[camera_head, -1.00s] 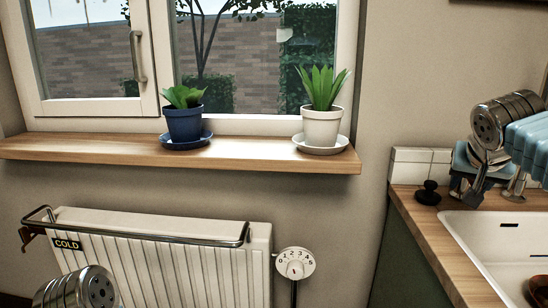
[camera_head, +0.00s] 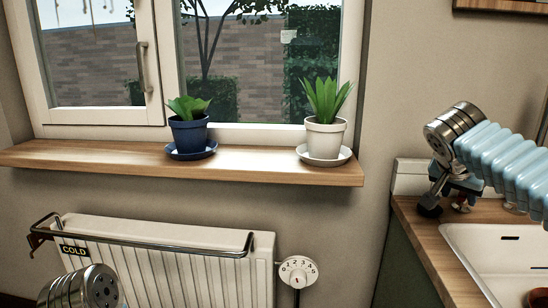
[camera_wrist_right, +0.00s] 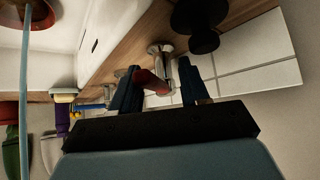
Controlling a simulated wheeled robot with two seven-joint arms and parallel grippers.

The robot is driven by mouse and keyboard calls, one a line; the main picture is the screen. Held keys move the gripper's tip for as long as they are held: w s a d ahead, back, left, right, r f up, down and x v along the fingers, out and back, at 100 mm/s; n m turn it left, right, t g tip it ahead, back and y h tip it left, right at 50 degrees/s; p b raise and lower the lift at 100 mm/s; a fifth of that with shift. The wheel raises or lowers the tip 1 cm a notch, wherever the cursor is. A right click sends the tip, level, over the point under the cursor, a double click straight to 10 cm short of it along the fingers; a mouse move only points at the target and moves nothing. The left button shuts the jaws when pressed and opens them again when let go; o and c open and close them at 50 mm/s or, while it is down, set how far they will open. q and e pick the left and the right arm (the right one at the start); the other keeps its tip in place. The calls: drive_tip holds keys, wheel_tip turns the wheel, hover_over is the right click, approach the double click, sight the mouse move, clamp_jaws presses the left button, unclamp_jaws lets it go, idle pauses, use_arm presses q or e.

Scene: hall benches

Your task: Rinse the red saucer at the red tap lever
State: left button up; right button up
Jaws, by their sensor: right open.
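The red tap lever (camera_wrist_right: 150,82) shows in the right wrist view between the two dark fingers of my right gripper (camera_wrist_right: 158,84). The fingers are apart, and I cannot tell whether either touches it. In the head view the right gripper (camera_head: 452,186) hangs over the counter behind the sink, partly hidden by my own wrist. A chrome tap part (camera_wrist_right: 160,49) stands beside the lever. The red saucer (camera_wrist_right: 36,14) shows partly at the upper left of the wrist view, by the white sink; a reddish edge (camera_head: 539,298) shows in the head view. My left gripper is out of frame.
The white sink (camera_head: 480,245) is set in a wooden counter (camera_head: 425,235) at the right. A black knob (camera_wrist_right: 197,35) stands near the gripper. Colored items (camera_wrist_right: 12,150) show at the wrist view's left. A sill (camera_head: 250,165) with two potted plants and a radiator (camera_head: 180,265) are left.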

drive_tip(key=shift+w+a+r+m+g+p, duration=0.1)
drive_tip(key=shift+w+a+m+g+p, duration=0.2)
drive_tip(key=shift+m+p, duration=0.1)
drive_tip(key=shift+s+d+f+b, duration=0.2)
drive_tip(key=shift+d+b, duration=0.05)
drive_tip(key=shift+b, duration=0.2)
drive_tip(key=shift+s+d+f+n+t+b, duration=0.1)
drive_tip(key=shift+s+d+n+t+b, duration=0.2)
drive_tip(key=shift+n+t+b, duration=0.35)
drive_tip(key=shift+s+d+n+y, duration=0.15)
drive_tip(key=shift+s+n+y, duration=0.1)
drive_tip(key=shift+n+y, duration=0.5)
drive_tip(key=shift+r, duration=0.2)
